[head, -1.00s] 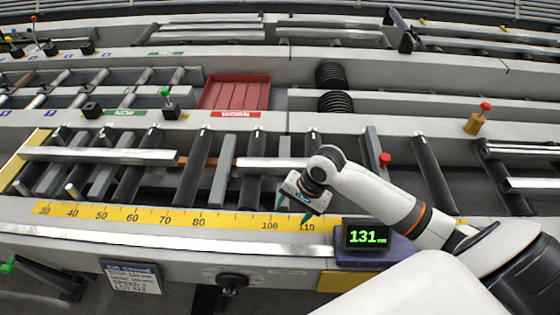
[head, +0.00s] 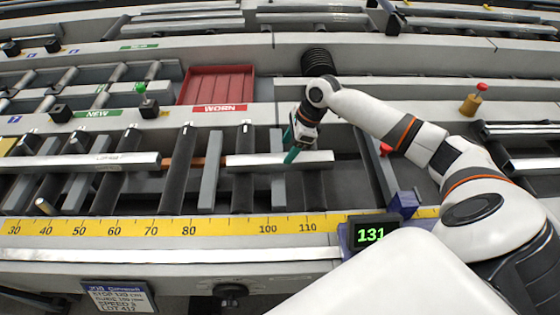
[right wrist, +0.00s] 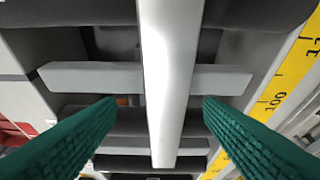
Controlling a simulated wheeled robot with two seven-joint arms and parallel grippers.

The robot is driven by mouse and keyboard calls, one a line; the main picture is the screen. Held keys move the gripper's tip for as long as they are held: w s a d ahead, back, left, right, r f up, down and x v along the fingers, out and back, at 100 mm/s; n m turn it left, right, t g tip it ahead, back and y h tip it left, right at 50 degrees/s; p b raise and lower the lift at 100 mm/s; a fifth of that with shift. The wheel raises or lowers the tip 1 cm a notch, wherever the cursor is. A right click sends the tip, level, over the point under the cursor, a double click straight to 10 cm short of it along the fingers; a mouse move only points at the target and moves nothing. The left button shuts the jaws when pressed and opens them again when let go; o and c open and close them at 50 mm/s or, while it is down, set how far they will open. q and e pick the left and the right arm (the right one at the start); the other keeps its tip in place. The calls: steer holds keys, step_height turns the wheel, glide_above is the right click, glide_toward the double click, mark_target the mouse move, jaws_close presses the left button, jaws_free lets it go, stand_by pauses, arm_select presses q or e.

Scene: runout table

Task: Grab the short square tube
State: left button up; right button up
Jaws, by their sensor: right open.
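The short square tube (head: 252,161) is a bright metal bar lying level across the dark rollers, above the middle of the yellow scale. In the right wrist view the tube (right wrist: 170,60) runs lengthwise between the fingers, with a gap on both sides. My right gripper (head: 291,151) is open, its green fingers over the right half of the tube in the head view. In the right wrist view the right gripper (right wrist: 158,102) holds nothing. How far above the tube its tips are is hard to tell. My left gripper is out of view.
A longer metal tube (head: 80,162) lies left of the short one. A yellow scale (head: 165,228) runs along the front, with a display (head: 372,235) reading 131 at its right. A red tray (head: 215,84) labelled WORN sits behind. Grey bars and dark rollers lie under the tubes.

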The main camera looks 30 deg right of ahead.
mark_target(281, 157)
steer(key=x, duration=0.5)
steer(key=shift+s+a+p, duration=0.1)
steer(key=shift+a+p, duration=0.2)
steer(key=shift+a, duration=0.15)
steer(key=shift+c, duration=0.2)
steer(key=shift+r, duration=0.1)
steer(key=c, duration=1.3)
